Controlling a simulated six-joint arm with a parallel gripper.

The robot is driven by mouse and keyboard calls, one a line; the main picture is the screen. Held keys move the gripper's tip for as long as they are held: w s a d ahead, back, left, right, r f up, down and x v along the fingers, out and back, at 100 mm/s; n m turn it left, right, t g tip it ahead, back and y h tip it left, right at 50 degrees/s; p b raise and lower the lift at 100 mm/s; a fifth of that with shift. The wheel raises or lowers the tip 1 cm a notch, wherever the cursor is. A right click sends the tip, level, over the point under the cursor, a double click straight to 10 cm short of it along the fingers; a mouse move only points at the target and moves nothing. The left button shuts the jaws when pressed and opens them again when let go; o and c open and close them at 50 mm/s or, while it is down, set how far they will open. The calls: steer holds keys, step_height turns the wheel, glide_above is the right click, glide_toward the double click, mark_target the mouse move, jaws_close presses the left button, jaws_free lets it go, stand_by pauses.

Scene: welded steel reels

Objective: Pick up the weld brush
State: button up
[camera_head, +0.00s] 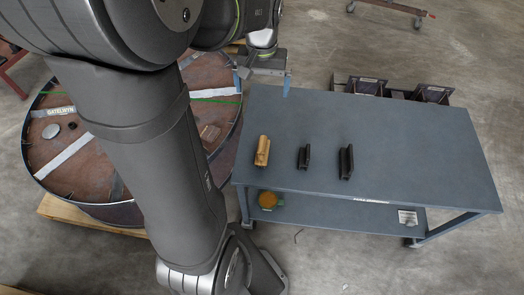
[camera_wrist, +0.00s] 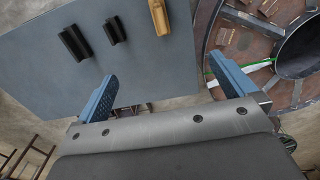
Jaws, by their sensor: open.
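A wooden, tan piece that looks like the weld brush (camera_head: 262,151) lies near the left end of the grey-blue table (camera_head: 400,125). In the wrist view, the same wooden piece (camera_wrist: 159,17) is at the top, cut off by the frame edge. My gripper (camera_head: 262,87) is above the table's back left corner, apart from the brush. In the wrist view, my gripper (camera_wrist: 163,68) has its two blue fingers spread wide with nothing between them. The brush's bristles cannot be made out.
Two black pieces, one smaller (camera_head: 304,157) and one larger (camera_head: 346,161), stand right of the brush. A large reel (camera_head: 75,165) adjoins the table's left side. Dark brackets (camera_head: 434,93) sit behind the table. An orange round thing (camera_head: 268,199) is on the lower shelf. The table's right half is clear.

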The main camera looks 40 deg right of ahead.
steer(key=shift+r, duration=1.05)
steer(key=c, duration=1.1)
steer(key=shift+f, duration=0.15)
steer(key=g+h, duration=0.2)
glide_toward(262, 142)
steer(key=x, duration=0.5)
steer(key=shift+s+d+f, duration=0.15)
steer(key=shift+s+f, duration=0.1)
steer(key=shift+s, duration=0.05)
steer(key=shift+w+x, duration=0.15)
steer(key=shift+x, duration=1.3)
steer(key=shift+w+x, duration=0.1)
steer(key=shift+x, duration=1.4)
